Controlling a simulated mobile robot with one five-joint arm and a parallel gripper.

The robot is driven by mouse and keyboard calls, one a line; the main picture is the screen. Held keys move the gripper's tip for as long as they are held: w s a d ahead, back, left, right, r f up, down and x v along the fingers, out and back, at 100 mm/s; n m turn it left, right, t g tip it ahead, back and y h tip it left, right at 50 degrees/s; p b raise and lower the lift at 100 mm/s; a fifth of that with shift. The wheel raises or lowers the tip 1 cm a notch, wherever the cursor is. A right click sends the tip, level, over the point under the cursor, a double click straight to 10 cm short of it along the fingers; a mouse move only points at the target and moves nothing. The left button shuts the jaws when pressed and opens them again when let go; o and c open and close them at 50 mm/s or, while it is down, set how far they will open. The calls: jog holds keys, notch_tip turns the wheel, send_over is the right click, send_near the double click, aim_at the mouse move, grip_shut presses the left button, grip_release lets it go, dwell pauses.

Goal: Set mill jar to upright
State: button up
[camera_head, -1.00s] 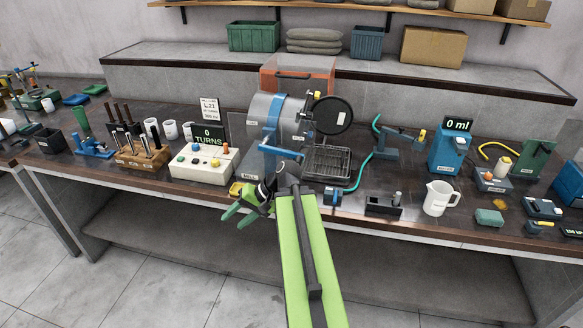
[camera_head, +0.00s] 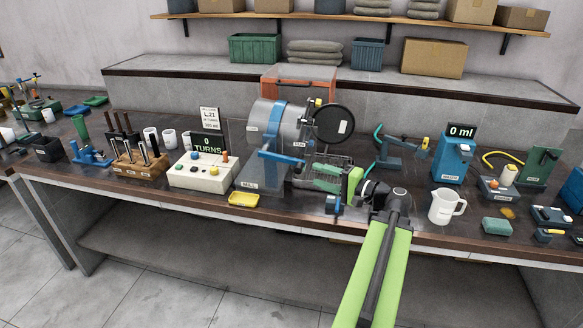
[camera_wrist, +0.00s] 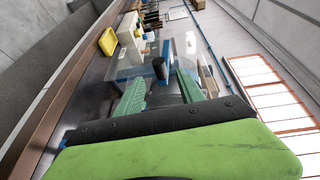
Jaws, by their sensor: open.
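The mill jar (camera_head: 288,119) is a grey metal drum with a blue band, held in the blue mill frame (camera_head: 262,165) behind a clear guard. It lies tilted, its round dark lid (camera_head: 334,124) swung open at its right end. My gripper (camera_head: 322,180) has green fingers and is in front of and below the lid, pointing left toward the frame's blue arm. In the wrist view my gripper (camera_wrist: 168,92) is open, with a dark knob (camera_wrist: 159,67) on a blue part ahead of the fingers. I see nothing held. The jar is not clearly seen there.
A control box (camera_head: 203,170) with a TURNS display stands left of the mill. A yellow dish (camera_head: 243,199) lies at the bench's front edge. A wire rack (camera_head: 325,163) is partly behind my gripper. A white jug (camera_head: 446,206) and blue dispenser (camera_head: 453,158) stand to the right.

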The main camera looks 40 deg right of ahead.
jog(key=w+a, duration=0.2)
jog(key=w, duration=0.9)
jog(key=shift+w+f+b, duration=0.3)
jog(key=shift+w+f, duration=0.05)
jog(key=shift+f, duration=0.1)
jog(key=shift+c, duration=0.5)
jog(key=shift+s, duration=0.1)
grip_shut()
jog(key=shift+a, duration=0.1)
